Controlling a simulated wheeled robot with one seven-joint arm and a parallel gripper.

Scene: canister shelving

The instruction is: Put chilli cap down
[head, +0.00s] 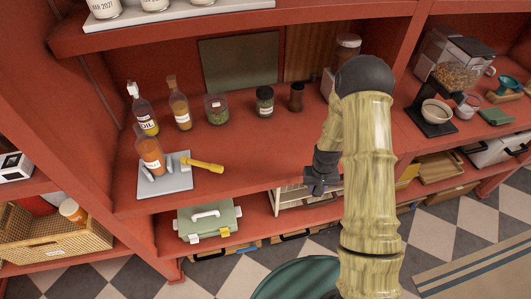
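My gripper (316,186) is dark and hangs in front of the front edge of the red shelf, right of the middle of the view. It is small and partly turned away, so whether its fingers are open or shut is unclear. No cap can be made out in it. A bottle with orange-red contents (151,158) stands on a grey mat (178,183) on the shelf at left. A yellow scoop-like tool (205,166) lies across the mat's right edge. I cannot tell which thing is the chilli cap.
An oil bottle (146,116), an amber bottle (179,109), a green-filled jar (217,111), a dark-lidded jar (264,104) and a brown container (296,98) stand along the shelf's back. The shelf (262,152) is bare between the tool and my gripper.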

